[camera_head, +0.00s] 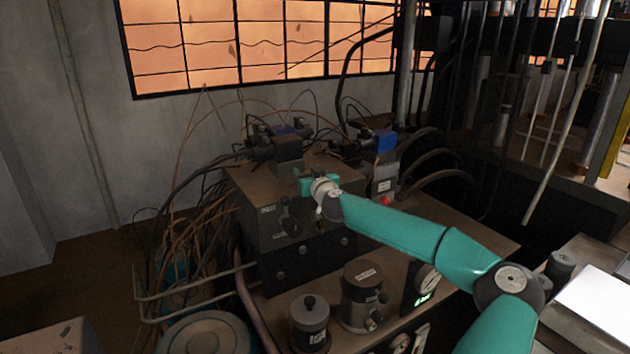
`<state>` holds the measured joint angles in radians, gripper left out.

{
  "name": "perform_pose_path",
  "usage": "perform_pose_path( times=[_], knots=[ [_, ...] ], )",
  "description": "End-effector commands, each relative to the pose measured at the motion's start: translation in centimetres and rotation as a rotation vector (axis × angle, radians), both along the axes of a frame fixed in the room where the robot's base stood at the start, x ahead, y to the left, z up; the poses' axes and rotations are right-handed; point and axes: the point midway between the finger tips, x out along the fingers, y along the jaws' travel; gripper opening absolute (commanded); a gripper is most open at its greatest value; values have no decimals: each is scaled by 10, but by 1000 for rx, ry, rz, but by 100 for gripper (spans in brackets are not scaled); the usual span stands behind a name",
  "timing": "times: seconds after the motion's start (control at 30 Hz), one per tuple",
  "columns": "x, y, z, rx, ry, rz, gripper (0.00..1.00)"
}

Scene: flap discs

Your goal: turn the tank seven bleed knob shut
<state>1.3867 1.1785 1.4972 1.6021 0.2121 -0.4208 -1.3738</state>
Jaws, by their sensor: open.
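My gripper (305,186) is at the end of my teal arm, at the front top edge of a dark metal block (262,228). It is open, and I see nothing between its fingers. A black knob (289,222) sits on the block's front face, below and left of the gripper and apart from it. A brown cylindrical canister (362,282) with a pale label stands in front of the block, with a small knob (372,325) low on its side. The labels are too small to read, so I cannot tell which knob belongs to tank seven.
A shorter black-knobbed canister (310,322) stands left of the brown one. Valves with blue parts (385,141) and cables crowd the back. Loose wires and a bent pipe (190,288) fill the left side.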

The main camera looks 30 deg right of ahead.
Motion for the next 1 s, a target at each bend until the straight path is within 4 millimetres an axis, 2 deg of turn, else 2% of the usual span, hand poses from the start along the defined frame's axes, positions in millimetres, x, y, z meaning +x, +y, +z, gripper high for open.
perform_pose_path(
  times=[0.17,0.4,0.6,0.8,1.0],
  knots=[
    [-27,5,0,-5,1,-2,50],
    [-76,16,0,-6,2,-3,50],
    [-111,25,0,-4,2,-3,50],
    [-128,29,0,-3,0,-2,50],
    [-129,30,0,-1,-1,-1,50]
  ],
)
